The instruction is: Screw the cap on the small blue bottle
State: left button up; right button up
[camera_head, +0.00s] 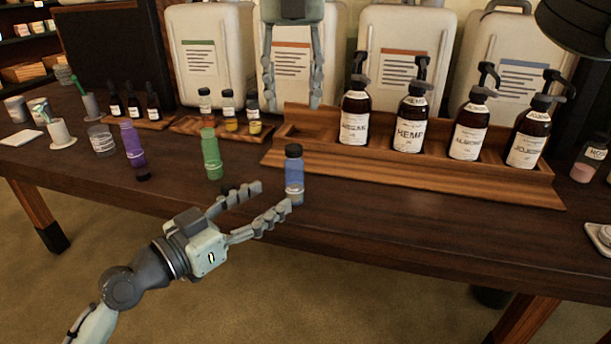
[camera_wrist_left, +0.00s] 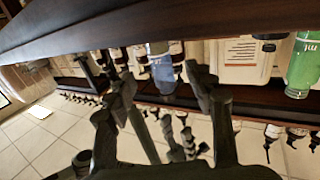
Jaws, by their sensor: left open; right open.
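The small blue bottle (camera_head: 294,178) stands upright near the table's front edge, with a black cap (camera_head: 293,151) on its top; I cannot tell how tight it is. My left gripper (camera_head: 275,197) is open beside the bottle's lower part, its fingertips reaching toward it from the left. In the left wrist view, the blue bottle (camera_wrist_left: 162,66) appears inverted, beyond and between the open fingers. My right gripper (camera_head: 292,102) is open and empty, pointing down above and behind the bottle, apart from the cap.
A green bottle (camera_head: 211,156) and a purple bottle (camera_head: 132,145) stand to the left. A black cap (camera_head: 142,173) is at the purple bottle's base. Behind, a wooden rack (camera_head: 430,178) holds several pump bottles, and small dropper bottles stand on trays. The front right tabletop is clear.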

aim_at(288, 186)
dwell(0.3)
pick_arm(q)
jog(key=shift+x, duration=3.85)
grip_shut()
